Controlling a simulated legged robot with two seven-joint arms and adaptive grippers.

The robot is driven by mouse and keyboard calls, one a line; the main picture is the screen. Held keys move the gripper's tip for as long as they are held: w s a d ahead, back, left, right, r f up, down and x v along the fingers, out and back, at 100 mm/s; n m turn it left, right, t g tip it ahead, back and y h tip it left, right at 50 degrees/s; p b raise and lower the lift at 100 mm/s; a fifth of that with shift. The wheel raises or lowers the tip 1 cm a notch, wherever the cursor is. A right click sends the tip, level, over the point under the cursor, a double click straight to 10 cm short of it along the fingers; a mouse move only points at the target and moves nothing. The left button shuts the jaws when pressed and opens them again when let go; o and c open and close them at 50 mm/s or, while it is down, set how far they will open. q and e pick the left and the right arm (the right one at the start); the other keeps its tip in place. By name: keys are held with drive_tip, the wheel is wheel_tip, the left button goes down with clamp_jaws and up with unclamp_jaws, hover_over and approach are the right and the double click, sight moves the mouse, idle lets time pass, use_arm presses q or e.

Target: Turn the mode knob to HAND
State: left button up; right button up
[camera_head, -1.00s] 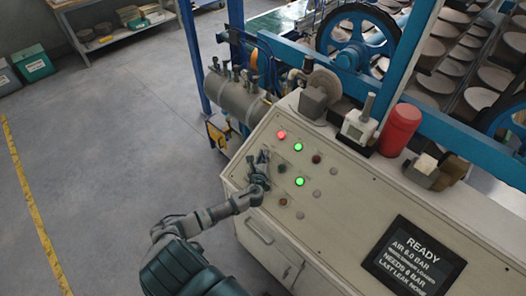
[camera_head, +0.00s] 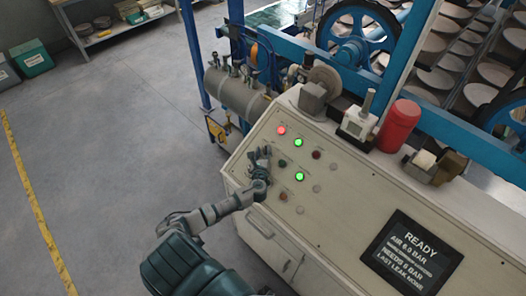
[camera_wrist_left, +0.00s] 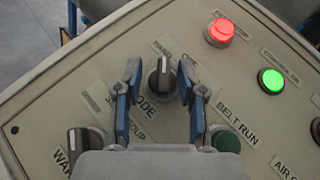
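The mode knob (camera_wrist_left: 160,78) is a dark round selector with a white pointer line, which points roughly up in the left wrist view. Part of the word MODE shows below it. My left gripper (camera_wrist_left: 157,90) is open, with one blue-padded finger on each side of the knob. Gaps show between the pads and the knob. In the head view the left gripper (camera_head: 260,155) is over the upper left of the control panel (camera_head: 335,205) and hides the knob. My right gripper is out of view.
A second dark knob (camera_wrist_left: 85,140) is at lower left, close to the left finger. A dark green button (camera_wrist_left: 226,141) marked BELT RUN is at lower right. A lit red lamp (camera_wrist_left: 219,31) and lit green lamp (camera_wrist_left: 270,80) are farther right. A READY screen (camera_head: 412,252) is at the panel's right.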

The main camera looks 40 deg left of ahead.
use_arm(q)
drive_tip(key=shift+w, duration=0.15)
drive_tip(key=shift+d, duration=0.1)
drive_tip(key=v, duration=1.2)
drive_tip(key=shift+f, duration=0.15)
